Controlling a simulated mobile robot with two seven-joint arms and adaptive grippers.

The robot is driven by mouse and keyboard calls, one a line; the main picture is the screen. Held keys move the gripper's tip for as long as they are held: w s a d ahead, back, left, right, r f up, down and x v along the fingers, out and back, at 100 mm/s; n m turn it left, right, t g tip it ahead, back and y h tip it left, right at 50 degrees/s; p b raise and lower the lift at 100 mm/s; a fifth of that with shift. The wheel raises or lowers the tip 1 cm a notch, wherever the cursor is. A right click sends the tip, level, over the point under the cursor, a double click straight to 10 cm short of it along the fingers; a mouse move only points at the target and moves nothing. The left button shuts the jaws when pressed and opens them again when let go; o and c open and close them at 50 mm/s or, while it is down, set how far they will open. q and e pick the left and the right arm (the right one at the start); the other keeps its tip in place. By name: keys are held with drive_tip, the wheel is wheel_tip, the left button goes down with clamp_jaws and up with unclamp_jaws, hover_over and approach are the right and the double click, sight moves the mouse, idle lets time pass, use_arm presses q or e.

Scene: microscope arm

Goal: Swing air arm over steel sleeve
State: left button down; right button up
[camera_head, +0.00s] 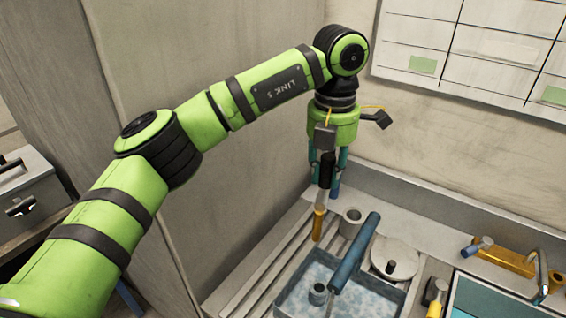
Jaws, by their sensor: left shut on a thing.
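My left gripper (326,172) hangs from above at the back left of the bench, with its teal fingers closed around a dark upright piece with a yellow lower end (319,222). A smaller blue-grey hollow cylinder (318,293) stands in the basin. I cannot tell for sure which one is the steel sleeve. My right gripper is not in view.
The shallow basin (285,305) has a bluish mottled floor. A round pale lid with a knob (394,262) is right of the cylinder. A yellow fixture (502,258) and a curved metal tap (541,275) stand at the right. Slatted rails lie left; walls close off the left and back.

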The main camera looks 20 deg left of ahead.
use_arm(q)
drive_tip(key=shift+d+r, duration=0.15)
drive_tip(key=shift+d, duration=1.05)
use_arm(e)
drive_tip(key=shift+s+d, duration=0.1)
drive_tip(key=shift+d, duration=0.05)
use_arm(q)
drive_tip(key=c, duration=1)
unclamp_jaws()
drive_tip(key=shift+a, duration=0.1)
wheel_tip(320, 180, up, 12)
drive_tip(key=shift+f, duration=0.1)
